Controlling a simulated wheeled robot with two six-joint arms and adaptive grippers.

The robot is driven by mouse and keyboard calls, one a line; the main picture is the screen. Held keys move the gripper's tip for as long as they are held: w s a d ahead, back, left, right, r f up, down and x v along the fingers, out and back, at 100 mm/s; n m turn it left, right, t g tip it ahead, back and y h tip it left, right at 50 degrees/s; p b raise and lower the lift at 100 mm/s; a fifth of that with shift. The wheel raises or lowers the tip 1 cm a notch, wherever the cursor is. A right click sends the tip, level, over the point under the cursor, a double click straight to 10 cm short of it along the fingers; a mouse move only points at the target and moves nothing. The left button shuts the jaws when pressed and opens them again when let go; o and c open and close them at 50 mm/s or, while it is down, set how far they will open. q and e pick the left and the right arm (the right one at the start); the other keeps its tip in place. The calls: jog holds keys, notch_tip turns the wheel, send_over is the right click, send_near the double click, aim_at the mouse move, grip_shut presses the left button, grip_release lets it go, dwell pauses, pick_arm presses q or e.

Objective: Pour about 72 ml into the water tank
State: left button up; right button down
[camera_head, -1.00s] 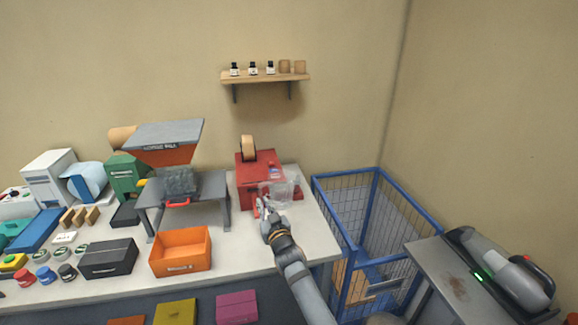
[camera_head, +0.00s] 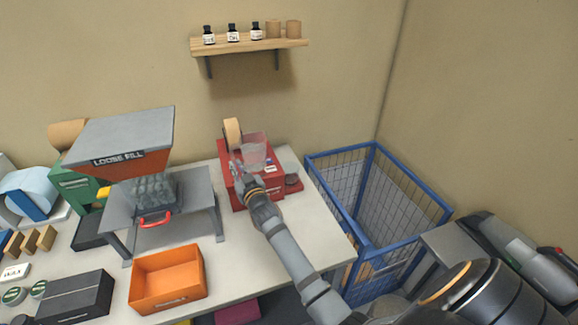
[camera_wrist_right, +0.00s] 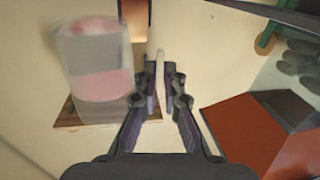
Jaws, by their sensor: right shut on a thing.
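My right gripper (camera_head: 240,174) is shut on the handle of a clear jug (camera_head: 254,148) and holds it over the red tape machine (camera_head: 238,193). In the right wrist view, the jug (camera_wrist_right: 92,65) is left of the fingers (camera_wrist_right: 161,92), its pale handle between them. A pinkish band shows in the jug; I cannot tell whether it is liquid or something seen through it. The red machine carries a tan tape roll (camera_head: 232,132). A small dark red part (camera_head: 293,184) sits at its right; I cannot tell which part is the water tank. My left gripper is out of view.
A grey stand (camera_head: 197,192) with the loose fill hopper (camera_head: 120,150) stands left of the machine. An orange bin (camera_head: 190,262) is in front. A blue wire cage (camera_head: 318,180) stands off the table's right end. A shelf (camera_head: 235,46) with bottles is above.

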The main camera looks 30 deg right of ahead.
aim_at(251, 151)
jog(key=shift+w+r, duration=0.1)
jog(key=shift+w, duration=0.05)
jog(key=d+r+m+p, duration=0.1)
jog(key=m, duration=0.1)
jog(key=d+r+m+p, duration=0.1)
jog(key=d+r+m, duration=0.1)
jog(key=m, duration=0.1)
jog(key=shift+d+r+y, duration=0.15)
jog(key=shift+r+y, duration=0.05)
jog(key=shift+y, duration=0.2)
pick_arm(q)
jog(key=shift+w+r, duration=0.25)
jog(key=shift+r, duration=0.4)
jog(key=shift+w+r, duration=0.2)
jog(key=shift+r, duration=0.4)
pick_arm(e)
jog(key=shift+d+r+m, duration=0.25)
jog(key=shift+d+m, duration=0.2)
jog(key=shift+m, duration=0.05)
jog(key=shift+d+r+m, duration=0.2)
jog(key=shift+d+m, duration=0.25)
jog(key=shift+m, duration=0.05)
pick_arm(q)
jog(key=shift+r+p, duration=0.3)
jog(key=shift+p, duration=0.2)
pick_arm(e)
jog(key=shift+d+r+m, duration=0.35)
jog(key=shift+r+m, duration=0.15)
jog(key=shift+m, duration=0.1)
